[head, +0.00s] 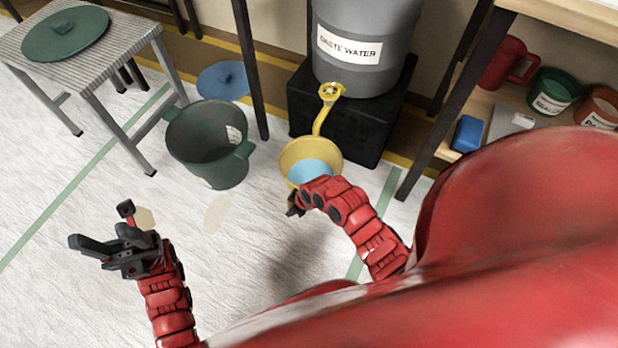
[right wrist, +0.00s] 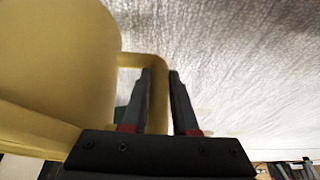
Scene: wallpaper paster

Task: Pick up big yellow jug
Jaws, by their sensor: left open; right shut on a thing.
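The big yellow jug (head: 310,154) is below the paste water barrel's tap, with light blue liquid visible inside it. It fills the left of the right wrist view (right wrist: 58,75), where its handle (right wrist: 158,100) passes between my finger pads. My right gripper (head: 293,206) is shut on that handle at the jug's near side; the fingertips also show in the right wrist view (right wrist: 160,75). The head view partly hides this grip behind my wrist. My left gripper (head: 77,248) is open and empty, low at the left, well apart from the jug.
The grey paste water barrel (head: 365,20) stands on a black box (head: 350,125). A dark green bucket (head: 207,145) stands left of the jug, with a blue lid (head: 223,80) behind. A slatted metal table (head: 85,65) is at upper left. Shelves with tubs are at right.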

